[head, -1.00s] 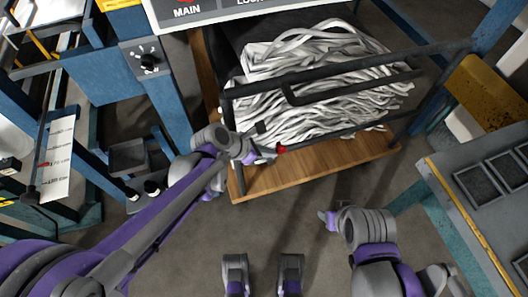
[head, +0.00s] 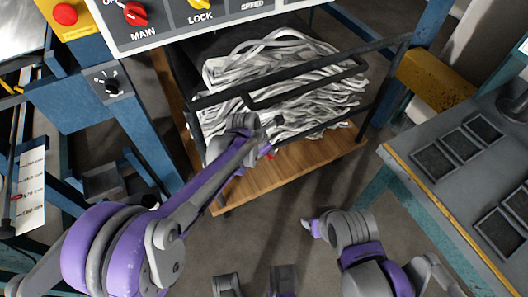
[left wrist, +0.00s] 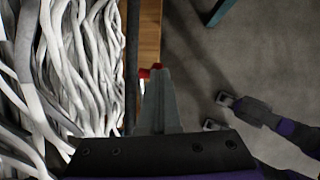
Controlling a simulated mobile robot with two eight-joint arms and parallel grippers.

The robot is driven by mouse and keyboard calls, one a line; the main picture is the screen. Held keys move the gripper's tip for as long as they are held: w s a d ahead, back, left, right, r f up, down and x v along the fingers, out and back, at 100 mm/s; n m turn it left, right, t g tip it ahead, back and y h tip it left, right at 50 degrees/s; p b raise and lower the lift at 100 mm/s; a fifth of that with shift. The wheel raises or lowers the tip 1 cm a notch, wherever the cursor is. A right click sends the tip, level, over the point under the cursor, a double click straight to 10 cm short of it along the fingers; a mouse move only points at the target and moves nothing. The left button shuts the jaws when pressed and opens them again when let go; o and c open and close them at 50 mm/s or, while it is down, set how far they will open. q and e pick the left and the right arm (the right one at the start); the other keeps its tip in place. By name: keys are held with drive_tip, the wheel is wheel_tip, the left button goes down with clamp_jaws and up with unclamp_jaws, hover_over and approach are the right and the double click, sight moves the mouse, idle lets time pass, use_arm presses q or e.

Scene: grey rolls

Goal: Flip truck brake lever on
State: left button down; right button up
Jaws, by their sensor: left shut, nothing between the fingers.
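The truck is a low cart with a wooden base (head: 285,174) and black metal rails (head: 300,78), loaded with grey strips. A small red part, likely the brake lever's tip (head: 272,155), shows at its near lower edge, mostly hidden by my left gripper (head: 267,147). In the left wrist view, the red part (left wrist: 157,66) shows right at the tips of my left gripper (left wrist: 155,72), whose fingers are shut and empty. I cannot tell whether they touch it. My right gripper (head: 308,227) hangs over the floor, right of the truck's front; its fingers are unclear.
A control panel (head: 165,28) with red and yellow knobs is above the truck. Blue frame posts (head: 145,125) stand at left. A grey table (head: 440,140) with a yellow edge is at right, and a yellow block (head: 437,78) stands behind it.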

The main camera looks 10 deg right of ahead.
use_arm(q)
drive_tip(key=shift+w+d+f, duration=0.15)
drive_tip(key=shift+d+f, duration=0.55)
drive_tip(key=shift+f, duration=0.05)
drive_tip(key=p+v, duration=0.1)
drive_tip(key=v, duration=0.6)
drive_tip(key=shift+r, duration=0.25)
drive_tip(key=shift+a, duration=0.15)
idle(0.3)
